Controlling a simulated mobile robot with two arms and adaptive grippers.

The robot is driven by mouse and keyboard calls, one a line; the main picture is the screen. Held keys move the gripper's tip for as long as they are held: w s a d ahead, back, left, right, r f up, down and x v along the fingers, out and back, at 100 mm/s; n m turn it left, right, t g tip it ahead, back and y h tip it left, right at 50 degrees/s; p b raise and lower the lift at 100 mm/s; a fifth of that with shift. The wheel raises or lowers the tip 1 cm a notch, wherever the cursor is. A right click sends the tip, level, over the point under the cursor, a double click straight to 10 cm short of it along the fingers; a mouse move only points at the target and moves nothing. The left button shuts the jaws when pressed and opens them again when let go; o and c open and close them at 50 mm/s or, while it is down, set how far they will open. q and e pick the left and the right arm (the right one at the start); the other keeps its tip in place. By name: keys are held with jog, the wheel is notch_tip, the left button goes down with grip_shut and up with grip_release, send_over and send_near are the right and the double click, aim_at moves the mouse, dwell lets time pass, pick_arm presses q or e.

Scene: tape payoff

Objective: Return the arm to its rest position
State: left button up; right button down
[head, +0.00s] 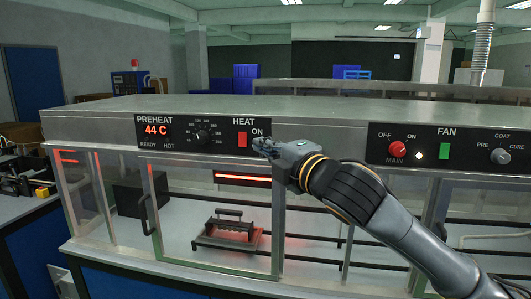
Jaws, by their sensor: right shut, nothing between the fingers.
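My right arm comes in from the lower right and reaches across the front of a metal machine (330,112). My right gripper (266,147) is shut and empty. In the picture it lies just right of the red heat switch (242,139); I cannot tell whether it touches the panel. The preheat display (157,130) reads 44 C, with a round dial (202,136) beside it. My left gripper is not in view.
Below the panel, a glazed chamber holds a dark handled piece (230,228) and a glowing red heater bar (243,179). A fan panel (453,147) with red and green switches is at right. A side bench (25,205) stands at left.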

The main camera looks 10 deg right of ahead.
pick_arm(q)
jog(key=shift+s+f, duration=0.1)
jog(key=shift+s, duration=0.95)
